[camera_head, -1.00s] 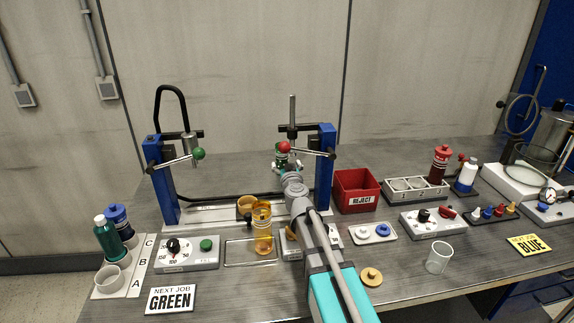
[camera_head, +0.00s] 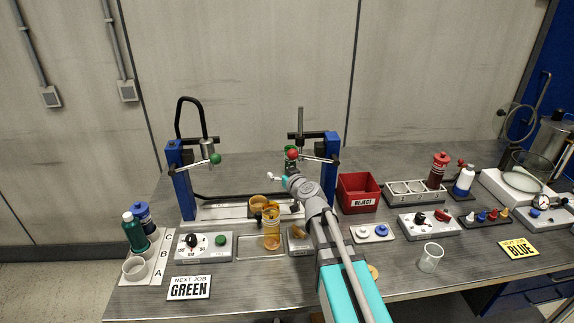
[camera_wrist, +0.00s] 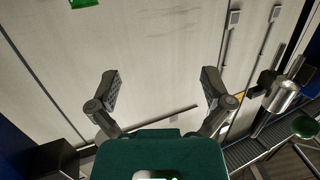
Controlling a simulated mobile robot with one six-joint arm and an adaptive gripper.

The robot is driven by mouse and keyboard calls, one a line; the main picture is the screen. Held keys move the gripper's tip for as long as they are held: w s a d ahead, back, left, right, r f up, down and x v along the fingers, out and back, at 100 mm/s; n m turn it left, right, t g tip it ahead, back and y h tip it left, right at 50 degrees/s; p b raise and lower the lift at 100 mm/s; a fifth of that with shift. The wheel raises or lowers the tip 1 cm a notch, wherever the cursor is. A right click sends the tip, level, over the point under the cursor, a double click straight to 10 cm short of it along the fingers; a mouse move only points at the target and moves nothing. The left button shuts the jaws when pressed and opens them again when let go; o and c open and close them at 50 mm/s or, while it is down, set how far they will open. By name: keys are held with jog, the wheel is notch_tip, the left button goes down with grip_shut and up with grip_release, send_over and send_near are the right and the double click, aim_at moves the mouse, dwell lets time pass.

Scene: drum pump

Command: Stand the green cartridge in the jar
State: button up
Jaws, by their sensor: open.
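A dark green bottle-like container with a white cap (camera_head: 134,231) stands upright in the lettered rack at the left. I cannot tell if it is the cartridge; a small green part (camera_head: 289,156) also shows beside the right post, partly hidden by my arm. An amber see-through jar (camera_head: 271,228) stands upright near the middle, by the shallow tray. My gripper (camera_head: 273,178) is raised between the two blue posts, behind the amber jar. In the wrist view my gripper (camera_wrist: 160,84) is open with nothing between its fingers. A bright green piece (camera_wrist: 85,3) is cut off at the top edge there.
The blue posts (camera_head: 183,193) (camera_head: 330,170) carry lever arms with green and red knobs. A red reject bin (camera_head: 358,205) stands right of my arm. A dial box (camera_head: 205,246) stands beside the lettered rack (camera_head: 150,272).

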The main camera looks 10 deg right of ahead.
jog(key=s+d+r+m+g+h+p, duration=0.1)
jog(key=s+d+r+g+h+p, duration=0.1)
jog(key=s+g+p, duration=0.3)
jog(key=s+d+r+m+g+h+p, duration=0.1)
jog(key=s+d+g+p, duration=0.3)
jog(key=s+p, duration=0.5)
jog(key=s+d+r+m+g+h+p, duration=0.2)
jog(key=s+g+p, duration=0.4)
jog(key=s, duration=0.6)
jog(key=shift+d+r+h+p, duration=0.55)
jog(key=shift+d+r, duration=0.15)
jog(key=shift+d, duration=0.15)
jog(key=c, duration=0.6)
